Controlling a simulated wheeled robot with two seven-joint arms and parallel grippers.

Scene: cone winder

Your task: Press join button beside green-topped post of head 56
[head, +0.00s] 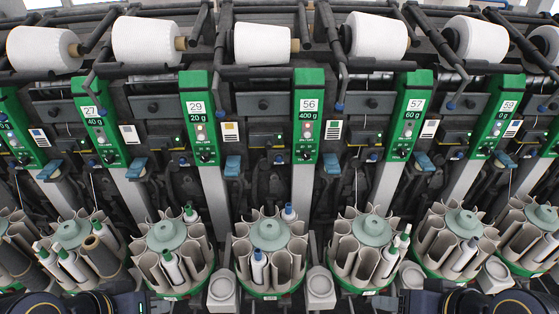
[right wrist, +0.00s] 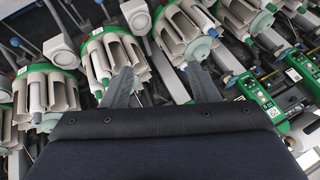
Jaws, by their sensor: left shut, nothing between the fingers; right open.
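The green-topped post of head 56 (head: 307,115) stands just right of centre in the head view. Its label reads 56 and 400 g, with small round controls below and a dark knob lower down. Dark units with small lights flank the post; I cannot tell for certain which part is the join button. My left gripper (head: 137,302) is low at the left, cut by the bottom edge, shut and empty. My right gripper (head: 400,301) is low at the right; the right wrist view shows its two fingers (right wrist: 161,86) wide apart with nothing between them. Both are well below the post's green top.
Similar green-topped posts stand either side, including 29 (head: 197,115) and 57 (head: 408,115). White yarn cones (head: 262,44) line the top. Round bobbin magazines with grey tops (head: 270,235) jut out below the posts. Blue levers (head: 332,163) stick out beside the posts.

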